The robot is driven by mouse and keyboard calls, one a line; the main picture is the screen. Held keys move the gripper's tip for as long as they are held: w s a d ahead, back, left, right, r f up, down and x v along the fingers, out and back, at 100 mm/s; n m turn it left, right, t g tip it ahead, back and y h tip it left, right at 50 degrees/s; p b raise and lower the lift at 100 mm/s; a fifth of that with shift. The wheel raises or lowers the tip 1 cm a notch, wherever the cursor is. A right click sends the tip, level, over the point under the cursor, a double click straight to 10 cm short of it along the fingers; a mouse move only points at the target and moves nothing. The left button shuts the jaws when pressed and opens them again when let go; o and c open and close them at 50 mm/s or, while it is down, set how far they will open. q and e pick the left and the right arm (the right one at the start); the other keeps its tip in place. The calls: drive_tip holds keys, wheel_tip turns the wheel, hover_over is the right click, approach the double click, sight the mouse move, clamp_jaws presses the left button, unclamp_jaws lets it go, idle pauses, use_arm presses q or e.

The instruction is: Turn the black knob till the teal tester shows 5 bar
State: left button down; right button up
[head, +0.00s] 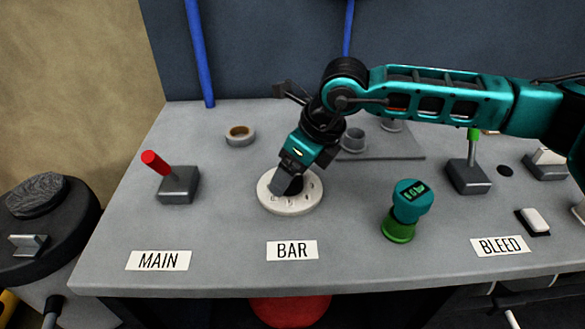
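The pale round dial (308,203) with marks around its face sits on the grey bench behind the BAR label (292,250). My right gripper (288,187) reaches down onto the middle of this dial, pointing down and slightly left. The black knob is mostly or wholly hidden by the gripper, and I cannot tell whether the fingers are closed on it. The teal tester (411,197) stands on a green base right of the dial. Its small dark display is lit with green characters, tilted and too small to read surely. My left gripper is not in view.
A red-handled lever (157,163) stands at left behind the MAIN label (158,261). A green-topped lever (470,172) stands at right behind the BLEED label (500,246). A tape-like ring (240,135) lies at the back. White rocker switches (535,220) are at right.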

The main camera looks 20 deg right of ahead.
drive_tip(key=c, duration=1)
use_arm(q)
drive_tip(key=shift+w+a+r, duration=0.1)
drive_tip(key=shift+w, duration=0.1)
use_arm(e)
drive_tip(key=shift+c, duration=0.2)
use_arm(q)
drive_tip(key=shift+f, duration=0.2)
use_arm(e)
drive_tip(key=shift+f, duration=0.1)
drive_tip(key=n+g+b, duration=0.1)
drive_tip(key=n+b, duration=0.1)
drive_tip(key=n, duration=0.1)
drive_tip(key=shift+w+y, duration=0.1)
drive_tip(key=shift+y, duration=0.3)
drive_tip(key=n+g+b, duration=0.1)
drive_tip(key=n, duration=0.1)
drive_tip(key=shift+n, duration=0.3)
drive_tip(key=shift+w+n+g+b, duration=0.1)
drive_tip(key=shift+n+g+b, duration=0.3)
drive_tip(key=shift+n, duration=0.5)
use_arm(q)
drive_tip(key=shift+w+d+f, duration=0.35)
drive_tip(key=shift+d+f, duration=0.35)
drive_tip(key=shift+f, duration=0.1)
use_arm(e)
drive_tip(key=shift+n, duration=0.6)
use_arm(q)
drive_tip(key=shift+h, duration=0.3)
